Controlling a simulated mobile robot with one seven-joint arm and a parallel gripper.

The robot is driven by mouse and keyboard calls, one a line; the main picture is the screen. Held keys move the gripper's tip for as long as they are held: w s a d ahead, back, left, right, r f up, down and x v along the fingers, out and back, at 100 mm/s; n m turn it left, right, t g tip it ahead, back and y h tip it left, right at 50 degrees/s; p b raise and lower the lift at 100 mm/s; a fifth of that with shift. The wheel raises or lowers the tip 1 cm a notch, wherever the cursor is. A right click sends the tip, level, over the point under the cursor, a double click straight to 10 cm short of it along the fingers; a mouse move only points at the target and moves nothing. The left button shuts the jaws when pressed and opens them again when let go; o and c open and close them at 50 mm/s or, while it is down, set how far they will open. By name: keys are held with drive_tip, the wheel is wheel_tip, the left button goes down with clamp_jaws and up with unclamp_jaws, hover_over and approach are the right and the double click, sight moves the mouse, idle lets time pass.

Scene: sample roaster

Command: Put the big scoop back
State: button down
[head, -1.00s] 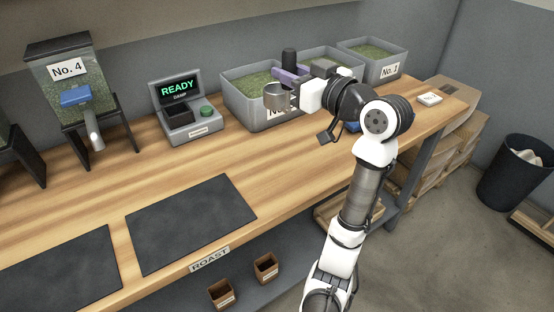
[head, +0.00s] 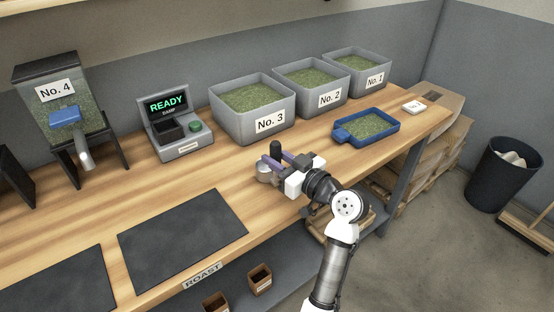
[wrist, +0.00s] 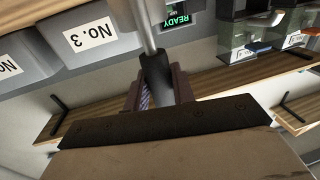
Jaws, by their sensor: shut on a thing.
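The big scoop has a metal cup (head: 264,173) and a dark upright handle (head: 275,148). My gripper (head: 279,163) is shut on the handle and holds the scoop over the wooden bench, in front of the No. 3 bin. I cannot tell whether the cup touches the bench top.
Grey bins No. 3 (head: 225,123), No. 2 (head: 306,103) and No. 1 (head: 355,84) stand along the wall. A blue tray of green beans (head: 388,132) lies to the right. A dark mat (head: 180,240) lies front left.

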drive_tip(key=shift+f, duration=0.5)
drive_tip(key=shift+f, duration=0.1)
drive_tip(key=shift+f+b, duration=0.1)
drive_tip(key=shift+b, duration=0.2)
drive_tip(key=c, duration=1.2)
unclamp_jaws()
drive_tip(key=shift+o, duration=0.2)
drive_tip(key=shift+r, duration=0.2)
drive_tip(key=shift+s+d, duration=0.1)
drive_tip(key=shift+d, duration=0.05)
drive_tip(key=b+v, duration=0.3)
drive_tip(key=v, duration=0.8)
drive_tip(key=shift+s+d, duration=0.25)
drive_tip(key=shift+r, duration=0.1)
